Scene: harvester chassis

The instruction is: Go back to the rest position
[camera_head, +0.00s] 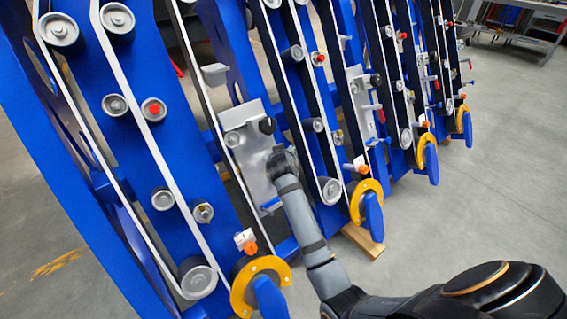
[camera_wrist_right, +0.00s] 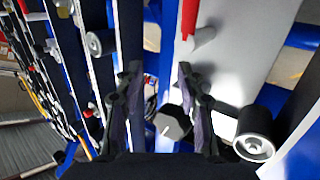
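My right arm comes in from the lower right in the head view, and its gripper (camera_head: 283,160) is up at the grey metal plate (camera_head: 252,172) on the blue chassis. In the right wrist view the two dark fingers of this gripper (camera_wrist_right: 159,80) stand apart with nothing held between them. A black knob (camera_wrist_right: 172,122) shows between the fingers, lower down and beyond them; I cannot tell how far away it is. The pale plate (camera_wrist_right: 235,60) and a red part (camera_wrist_right: 189,18) lie beyond the fingertips. My left gripper is in neither view.
The blue chassis (camera_head: 35,110) carries belts, grey rollers (camera_head: 197,278) and yellow rings (camera_head: 260,285) close to my right arm. A wooden block (camera_head: 362,240) lies at its foot. The grey floor (camera_head: 480,200) on the right is open. A workbench (camera_head: 525,22) stands at the back right.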

